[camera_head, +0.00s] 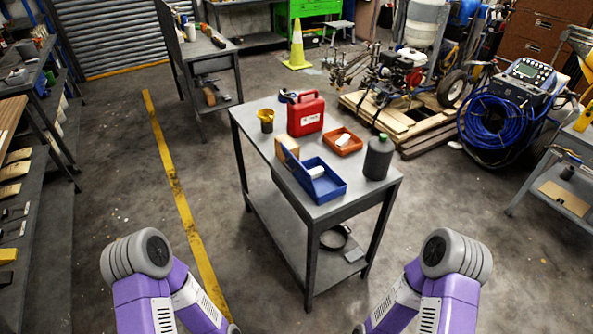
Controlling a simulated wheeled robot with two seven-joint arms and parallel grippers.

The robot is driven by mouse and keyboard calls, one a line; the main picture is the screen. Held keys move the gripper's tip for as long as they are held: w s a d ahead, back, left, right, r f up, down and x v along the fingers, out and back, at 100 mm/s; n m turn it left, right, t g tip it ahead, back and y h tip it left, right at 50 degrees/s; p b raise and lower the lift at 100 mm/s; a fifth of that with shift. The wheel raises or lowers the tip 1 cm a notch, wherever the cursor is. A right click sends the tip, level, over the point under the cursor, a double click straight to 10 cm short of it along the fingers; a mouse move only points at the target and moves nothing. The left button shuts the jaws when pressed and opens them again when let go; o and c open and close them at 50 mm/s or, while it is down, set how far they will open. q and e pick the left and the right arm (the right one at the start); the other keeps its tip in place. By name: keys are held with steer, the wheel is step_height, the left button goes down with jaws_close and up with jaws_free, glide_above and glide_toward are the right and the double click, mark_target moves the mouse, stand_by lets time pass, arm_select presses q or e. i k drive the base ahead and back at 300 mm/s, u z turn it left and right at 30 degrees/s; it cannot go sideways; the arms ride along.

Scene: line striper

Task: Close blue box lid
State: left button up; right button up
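The blue box (331,192) stands on top of the grey metal table in the middle of the view. Its lid (297,173) looks open, standing up along the box's left side. A small white item (316,171) shows at the box's far left part. My two purple and grey arms come in at the bottom left and bottom right, well short of the table. My grippers are outside the picture, so their state does not show.
On the table (318,212) are a red canister (305,114), an orange tray (343,143), a dark grey bottle (378,158), a yellow funnel-topped container (266,120) and a cardboard box (288,148). Open floor lies left of the table, with a yellow line (178,190).

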mark_target(295, 166)
steer(key=z, duration=0.35)
steer(key=i, duration=0.9)
steer(key=u, duration=0.2)
